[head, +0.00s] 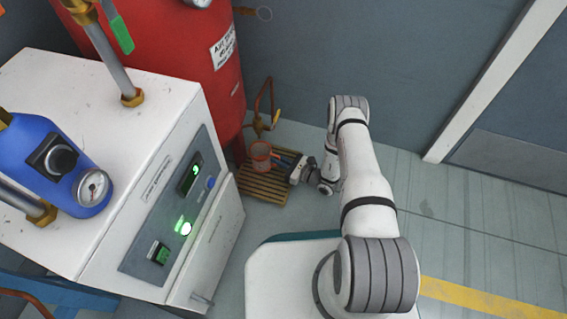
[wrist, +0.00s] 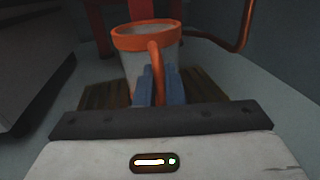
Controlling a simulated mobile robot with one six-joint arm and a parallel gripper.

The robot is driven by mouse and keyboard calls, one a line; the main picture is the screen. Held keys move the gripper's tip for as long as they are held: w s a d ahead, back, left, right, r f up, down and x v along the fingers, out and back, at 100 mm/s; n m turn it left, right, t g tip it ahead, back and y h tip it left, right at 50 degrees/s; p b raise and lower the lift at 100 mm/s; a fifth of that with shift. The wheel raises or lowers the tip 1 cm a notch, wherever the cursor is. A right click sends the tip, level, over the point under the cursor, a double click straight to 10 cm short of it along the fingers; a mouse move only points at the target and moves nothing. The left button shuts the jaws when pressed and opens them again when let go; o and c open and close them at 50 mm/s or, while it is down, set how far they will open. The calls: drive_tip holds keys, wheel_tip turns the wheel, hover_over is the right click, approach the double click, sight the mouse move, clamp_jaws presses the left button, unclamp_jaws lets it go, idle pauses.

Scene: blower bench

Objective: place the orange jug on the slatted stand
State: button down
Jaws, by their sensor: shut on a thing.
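The orange jug (head: 261,154) shows small in the head view, at the slatted stand by the foot of the red tank. In the wrist view the jug (wrist: 133,40) has an orange rim, a greyish see-through body and an orange handle toward me. My gripper (wrist: 160,85) is shut on the handle, with one blue finger on each side; it also shows in the head view (head: 283,160). The slatted wooden stand (head: 266,187) lies low on the floor, and its slats (wrist: 100,95) show beneath and beside the jug. The jug's base is hidden, so I cannot tell whether it touches the slats. It looks about upright.
The red tank (head: 215,85) stands behind the stand, with a copper pipe and brass valve (head: 265,122) close to the jug. A white cabinet (head: 150,170) is on the left. Open floor (head: 440,200) lies to the right.

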drive_tip(key=shift+f, duration=0.15)
drive_tip(key=shift+f, duration=0.1)
drive_tip(key=c, duration=1.5)
unclamp_jaws()
